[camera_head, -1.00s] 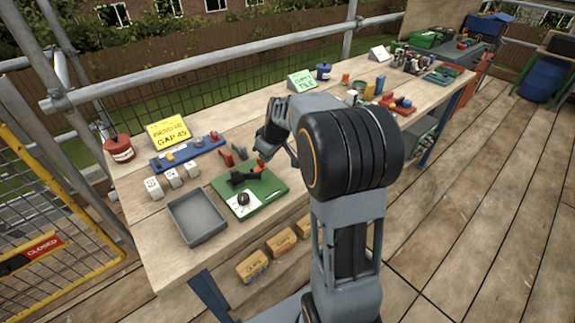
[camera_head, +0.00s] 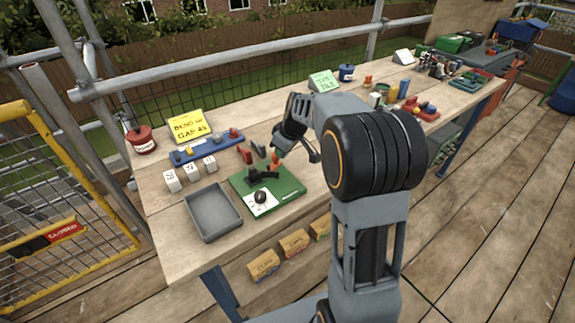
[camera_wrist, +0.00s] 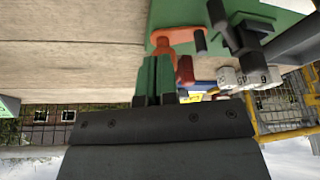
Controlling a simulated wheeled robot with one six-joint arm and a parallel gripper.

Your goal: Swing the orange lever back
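The orange lever (camera_head: 276,161) stands at the back of a green board (camera_head: 291,190) on the workbench. In the wrist view the orange lever (camera_wrist: 178,36) lies just beyond my fingertips, and I cannot tell whether they touch it. A black clamp part (camera_head: 262,174) sits beside it on the board, with a white card and a dark round piece in front. My gripper (camera_wrist: 156,60) has its green fingers close together with nothing visible between them. In the head view my gripper (camera_head: 283,150) reaches down over the board, and its fingertips are hard to make out.
A grey tray (camera_head: 214,212) lies left of the board. White labelled blocks (camera_head: 191,174), a blue rail (camera_head: 205,149) and a yellow sign (camera_head: 189,126) stand behind. Small red and dark pieces (camera_head: 246,153) stand close behind the lever. More tools fill the right of the bench.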

